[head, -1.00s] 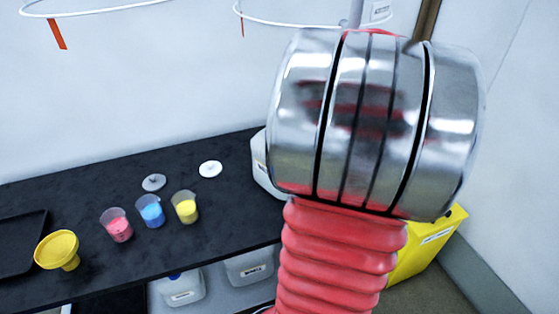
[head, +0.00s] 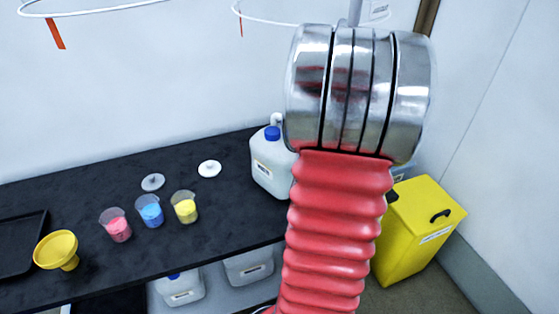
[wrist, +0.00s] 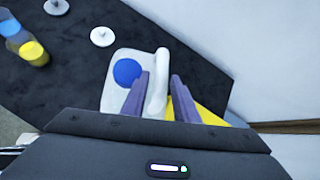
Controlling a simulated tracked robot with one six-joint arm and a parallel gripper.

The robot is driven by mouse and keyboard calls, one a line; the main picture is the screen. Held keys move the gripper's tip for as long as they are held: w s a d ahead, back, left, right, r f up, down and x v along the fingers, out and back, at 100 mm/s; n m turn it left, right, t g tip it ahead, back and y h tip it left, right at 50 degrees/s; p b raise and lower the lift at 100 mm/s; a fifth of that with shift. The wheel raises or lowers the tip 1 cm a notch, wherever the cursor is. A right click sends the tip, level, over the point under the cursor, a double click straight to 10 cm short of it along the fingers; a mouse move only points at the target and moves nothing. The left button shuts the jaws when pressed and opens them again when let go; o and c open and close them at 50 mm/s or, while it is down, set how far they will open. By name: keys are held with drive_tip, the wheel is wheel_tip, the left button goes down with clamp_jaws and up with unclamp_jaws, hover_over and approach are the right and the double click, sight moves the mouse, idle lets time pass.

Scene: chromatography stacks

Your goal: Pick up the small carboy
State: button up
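A white carboy (head: 268,172) with a blue cap stands upright on the dark bench near its right end. My arm hides its right side in the head view. In the wrist view, the carboy (wrist: 115,98) shows from above, with its blue cap left of its raised white handle. My gripper (wrist: 162,82) is open, with one purple finger on each side of the handle. The left finger lies between cap and handle, and a gap shows right of the handle. I cannot tell whether the fingers reach down to handle level. My gripper is hidden in the head view.
Beakers of pink (head: 117,227), blue (head: 150,212) and yellow (head: 185,208) stand left of the carboy, near two pale discs (head: 209,169). A yellow funnel (head: 57,250) and black tray (head: 20,250) lie farther left. More carboys (head: 180,288) sit below. A yellow bin (head: 415,235) stands right.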

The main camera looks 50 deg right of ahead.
drive_tip(key=shift+x, duration=2.55)
drive_tip(key=shift+d, duration=0.15)
clamp_jaws()
drive_tip(key=shift+r, duration=0.1)
